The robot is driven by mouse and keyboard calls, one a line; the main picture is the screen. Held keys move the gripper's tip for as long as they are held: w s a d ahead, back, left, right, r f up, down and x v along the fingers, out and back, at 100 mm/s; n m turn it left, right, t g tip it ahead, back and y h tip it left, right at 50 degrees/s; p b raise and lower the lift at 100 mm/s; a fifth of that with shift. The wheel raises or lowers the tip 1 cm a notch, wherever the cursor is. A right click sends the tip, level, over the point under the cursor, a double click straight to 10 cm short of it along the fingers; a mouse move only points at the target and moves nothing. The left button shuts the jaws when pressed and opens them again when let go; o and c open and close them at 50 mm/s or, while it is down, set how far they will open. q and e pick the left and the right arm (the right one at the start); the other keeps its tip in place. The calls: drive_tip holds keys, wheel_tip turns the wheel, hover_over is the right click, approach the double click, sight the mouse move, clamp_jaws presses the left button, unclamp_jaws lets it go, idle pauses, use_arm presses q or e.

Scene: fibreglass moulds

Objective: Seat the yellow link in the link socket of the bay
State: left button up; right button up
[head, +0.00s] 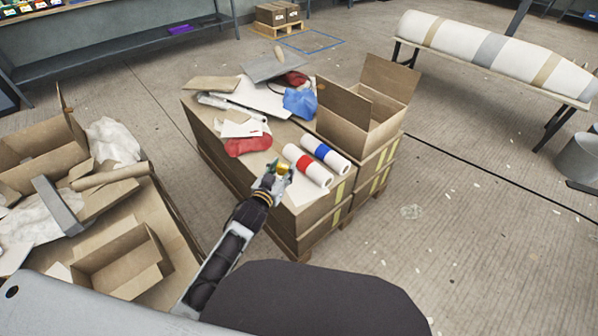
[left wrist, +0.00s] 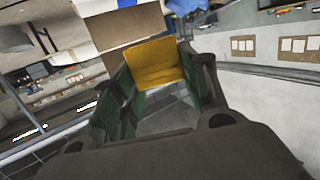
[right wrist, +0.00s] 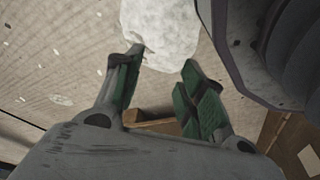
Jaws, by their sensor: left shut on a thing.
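My left gripper (head: 277,175) is shut on the yellow link (head: 284,169), above the front edge of the cardboard stack in the head view. In the left wrist view the yellow link (left wrist: 157,63) is a yellow block between the green-padded fingers of my left gripper (left wrist: 155,75).
Two white rolls, one with a red band (head: 308,166) and one with a blue band (head: 328,155), lie beside the left gripper. An open box (head: 365,105) stands behind them. Red and blue cloths and sheets cover the stack's far part. Boxes (head: 118,262) fill the left; floor at right is mostly clear.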

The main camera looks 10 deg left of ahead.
use_arm(q)
drive_tip(key=w+f+m+h+b, duration=0.1)
drive_tip(key=w+f+b, duration=0.6)
drive_tip(key=w+b, duration=0.2)
drive_tip(key=shift+w+d+f+b, duration=0.2)
drive_tip(key=shift+w+b, duration=0.15)
drive_tip(key=shift+b, duration=0.95)
use_arm(e)
drive_tip(key=w+a+r+y, duration=0.1)
drive_tip(key=w+a+r, duration=0.1)
drive_tip(key=r, duration=0.7)
drive_tip(key=w+a+r+t, duration=0.1)
drive_tip(key=a+r, duration=0.4)
drive_tip(key=r, duration=0.4)
drive_tip(key=shift+w+y, duration=0.4)
drive_tip(key=shift+r, duration=0.1)
use_arm(q)
drive_tip(key=shift+f+b, duration=1.35)
drive_tip(key=shift+f, duration=1.75)
use_arm(e)
wheel_tip(320, 180, down, 6)
drive_tip(key=a+t+y, duration=0.1)
drive_tip(key=shift+w+a, duration=0.3)
drive_tip(key=shift+w, duration=0.05)
drive_tip(key=shift+r, duration=0.1)
